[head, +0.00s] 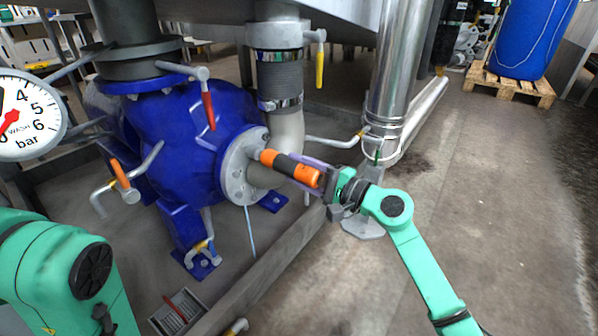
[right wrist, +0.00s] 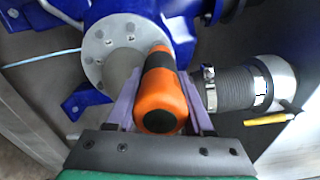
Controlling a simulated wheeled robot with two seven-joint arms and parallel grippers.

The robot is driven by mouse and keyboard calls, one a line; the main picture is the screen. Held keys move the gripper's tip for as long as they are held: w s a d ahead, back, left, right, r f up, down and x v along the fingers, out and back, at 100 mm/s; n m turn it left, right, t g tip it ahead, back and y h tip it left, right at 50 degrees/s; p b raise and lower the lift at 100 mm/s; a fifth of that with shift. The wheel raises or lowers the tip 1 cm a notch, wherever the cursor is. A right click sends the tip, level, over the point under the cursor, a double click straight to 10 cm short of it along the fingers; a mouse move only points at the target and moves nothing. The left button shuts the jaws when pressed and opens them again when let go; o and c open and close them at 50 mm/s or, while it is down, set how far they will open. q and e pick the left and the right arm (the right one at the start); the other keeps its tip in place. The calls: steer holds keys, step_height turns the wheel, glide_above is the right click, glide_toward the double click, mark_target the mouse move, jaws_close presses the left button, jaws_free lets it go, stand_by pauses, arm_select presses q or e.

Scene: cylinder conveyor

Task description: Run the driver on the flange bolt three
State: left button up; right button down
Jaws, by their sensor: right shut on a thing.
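My right gripper (head: 312,171) is shut on an orange and black driver (head: 285,165), its purple fingers on either side of the handle. The driver points left, its front end overlapping the right edge of the grey round flange (head: 236,172) on the blue pump (head: 178,132). In the right wrist view the driver (right wrist: 160,92) lies between the fingers and its far end reaches the right side of the flange (right wrist: 97,57). Several bolts show around the flange; I cannot tell which is bolt three, or whether the driver touches one. My left gripper is out of view.
A ribbed hose (head: 280,80) and a shiny vertical pipe (head: 392,75) stand close to the right arm. A pressure gauge (head: 28,115) is at the left. A low kerb (head: 262,276) runs below the pump. The floor (head: 500,190) at the right is clear.

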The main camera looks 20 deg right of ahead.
steer(key=shift+r, duration=0.1)
stand_by(0.3)
steer(key=shift+b, duration=0.35)
steer(key=shift+w+a, duration=0.45)
steer(key=shift+w, duration=0.15)
stand_by(0.7)
steer(key=shift+w+a+b, duration=0.1)
steer(key=shift+b, duration=0.8)
stand_by(1.0)
